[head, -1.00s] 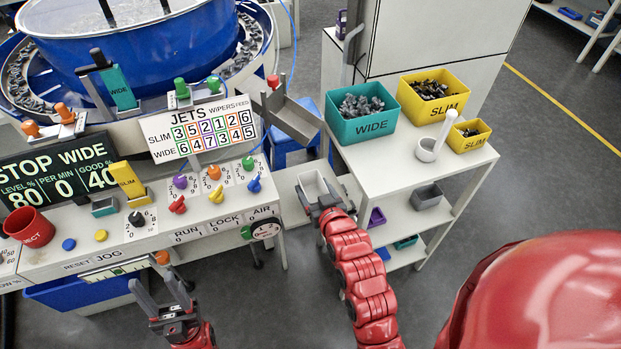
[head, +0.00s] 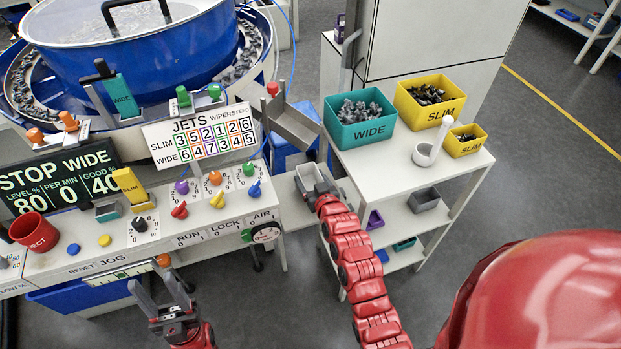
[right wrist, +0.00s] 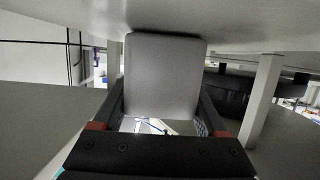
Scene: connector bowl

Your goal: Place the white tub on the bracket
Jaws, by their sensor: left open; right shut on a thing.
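The white tub (head: 307,177) is in the head view, below the metal chute and left of the white shelf unit. My right gripper (head: 321,188) is shut on the tub's near side. In the right wrist view the tub (right wrist: 165,75) fills the space between the two dark fingers. A pale flat plate (head: 290,211), which looks like the bracket, sticks out under the chute beside the machine. The tub appears over this plate; I cannot tell whether it touches it. My left gripper (head: 155,284) is open and empty in front of the machine's panel.
The metal chute (head: 294,122) slopes down just above the tub. The shelf unit (head: 400,165) to the right carries a teal WIDE bin (head: 361,120), yellow SLIM bins (head: 428,102) and a white scoop (head: 427,154). A red cup (head: 35,231) stands on the panel. The floor in front is clear.

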